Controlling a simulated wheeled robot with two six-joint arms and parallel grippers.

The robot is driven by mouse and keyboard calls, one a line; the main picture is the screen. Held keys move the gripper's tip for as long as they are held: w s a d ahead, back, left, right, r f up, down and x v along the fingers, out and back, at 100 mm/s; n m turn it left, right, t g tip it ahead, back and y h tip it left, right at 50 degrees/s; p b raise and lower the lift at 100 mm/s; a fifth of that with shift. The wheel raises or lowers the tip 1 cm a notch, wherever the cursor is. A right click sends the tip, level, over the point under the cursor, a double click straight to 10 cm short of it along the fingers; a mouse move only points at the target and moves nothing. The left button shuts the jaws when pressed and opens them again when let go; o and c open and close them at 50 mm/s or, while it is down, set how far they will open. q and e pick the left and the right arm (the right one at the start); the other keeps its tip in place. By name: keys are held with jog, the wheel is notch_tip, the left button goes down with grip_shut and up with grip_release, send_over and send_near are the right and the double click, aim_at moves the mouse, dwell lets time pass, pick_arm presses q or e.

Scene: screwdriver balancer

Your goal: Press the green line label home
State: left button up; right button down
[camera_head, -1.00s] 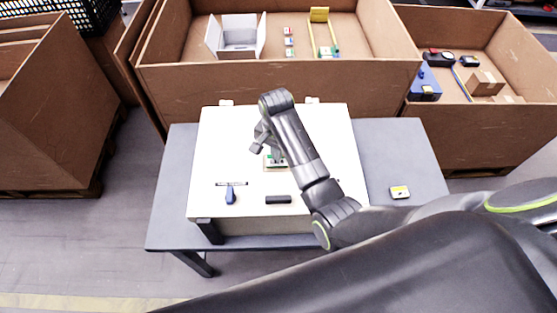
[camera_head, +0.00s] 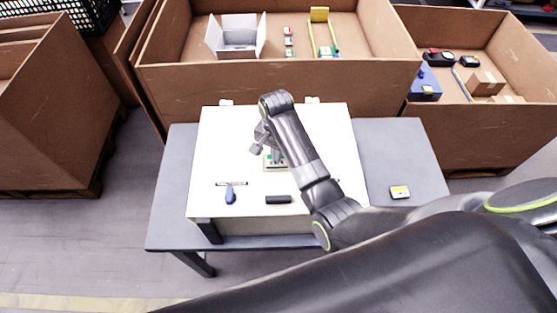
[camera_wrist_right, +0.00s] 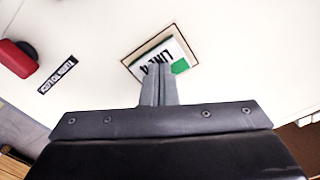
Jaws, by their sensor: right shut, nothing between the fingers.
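The green line label (camera_wrist_right: 178,62), white and green with "LINE 4" lettering, lies in a thin tan-edged recess (camera_wrist_right: 133,66) on the white board. The same spot shows in the head view as a small green and white patch (camera_head: 268,161), partly hidden by my right arm. My right gripper (camera_wrist_right: 159,66) is shut and empty, with its fingertips over the label. They cover part of it, and I cannot tell whether they touch it. In the head view the right gripper (camera_head: 277,157) is over the middle of the board. My left gripper is not in view.
The white board (camera_head: 220,140) lies on a grey table (camera_head: 400,150). A blue-handled squeegee (camera_head: 230,196) and a black cylinder (camera_head: 278,199) lie near its front edge. Cardboard bins (camera_head: 280,85) stand behind. A red object (camera_wrist_right: 17,57) shows in the wrist view.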

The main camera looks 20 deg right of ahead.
jog(key=shift+r+p, duration=0.45)
jog(key=shift+r, duration=2.1)
